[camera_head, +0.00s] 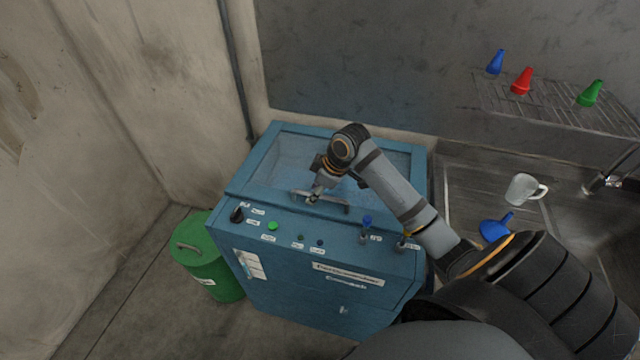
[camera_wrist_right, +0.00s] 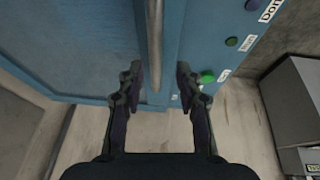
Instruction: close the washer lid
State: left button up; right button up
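The blue washer (camera_head: 330,270) stands in the corner, with a row of knobs and buttons along its sloped front panel. Its lid (camera_head: 265,165) is a blue frame around a glassy pane. It looks flat over the top, but I cannot tell whether it is fully seated. A grey bar handle (camera_head: 335,205) runs along the lid's front edge. My right gripper (camera_head: 314,197) is at the left part of this handle. In the right wrist view, my open right gripper (camera_wrist_right: 158,82) has one finger on either side of the handle bar (camera_wrist_right: 155,45), with gaps visible. My left gripper is not in view.
A green bin (camera_head: 205,260) stands left of the washer. On the right, a metal sink (camera_head: 460,185) holds a white mug (camera_head: 522,188) and a blue funnel (camera_head: 495,228). A wire shelf (camera_head: 555,105) above carries blue, red and green cones. Walls close in behind and left.

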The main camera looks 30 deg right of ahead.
jog(key=v, duration=1)
jog(key=shift+s+r, duration=0.2)
jog(key=shift+r, duration=0.15)
